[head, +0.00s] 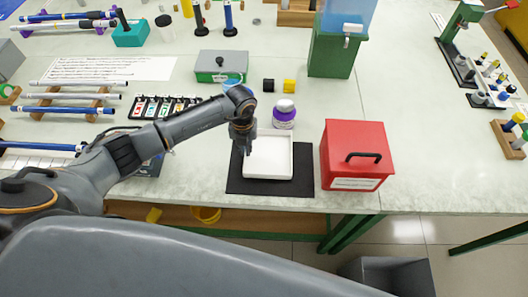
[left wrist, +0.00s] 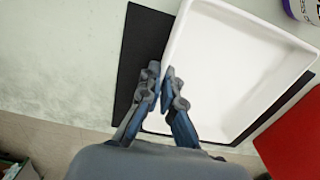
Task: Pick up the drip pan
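The drip pan (head: 280,174) is a shallow white square tray lying over a black mat (head: 303,184) near the front edge of the table. In the left wrist view the pan (left wrist: 235,70) fills the upper right. My left gripper (head: 246,152) is at the pan's left wall. In the left wrist view its fingertips (left wrist: 161,74) are close together, one outside the wall and one inside, with the wall between them. I cannot tell any gap between the pan and the mat. My right gripper is not in view.
A red box (head: 352,142) with a black handle stands right of the mat. A purple-and-white jar (head: 284,116) stands just behind the pan. The table is clear right of the red box.

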